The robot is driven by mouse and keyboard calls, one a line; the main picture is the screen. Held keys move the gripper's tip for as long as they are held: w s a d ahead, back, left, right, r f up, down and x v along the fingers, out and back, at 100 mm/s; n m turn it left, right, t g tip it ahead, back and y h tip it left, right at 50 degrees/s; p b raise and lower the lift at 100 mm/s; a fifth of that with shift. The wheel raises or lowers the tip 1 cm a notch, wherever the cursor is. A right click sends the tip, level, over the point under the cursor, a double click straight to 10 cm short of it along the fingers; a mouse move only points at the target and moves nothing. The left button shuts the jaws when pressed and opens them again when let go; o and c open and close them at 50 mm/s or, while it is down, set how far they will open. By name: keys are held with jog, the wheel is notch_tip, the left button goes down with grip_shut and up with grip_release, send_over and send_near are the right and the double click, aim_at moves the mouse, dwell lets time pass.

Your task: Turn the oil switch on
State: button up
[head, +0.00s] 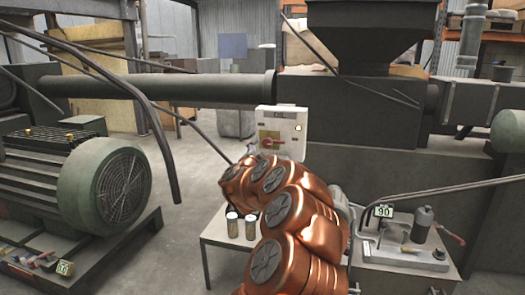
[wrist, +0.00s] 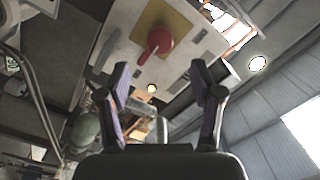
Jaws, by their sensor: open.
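The switch box (head: 291,125) is a pale panel on the machine in the head view. A red rotary switch (head: 268,143) sits on its yellow plate, and a small yellow lamp (head: 298,128) shows at the right. In the wrist view the red switch (wrist: 160,41) with its handle is on the yellow plate (wrist: 146,22), above and beyond my fingertips. My gripper (wrist: 160,84) is open and empty, its two fingers spread and apart from the switch. In the head view my copper arm reaches up toward the box and my gripper is mostly hidden behind it.
A large motor (head: 100,185) is at the left. A bench (head: 410,252) with tools, a bottle and a "90" sign is at the right. Open floor shows between motor and table.

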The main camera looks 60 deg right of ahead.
jog(key=shift+v, duration=1)
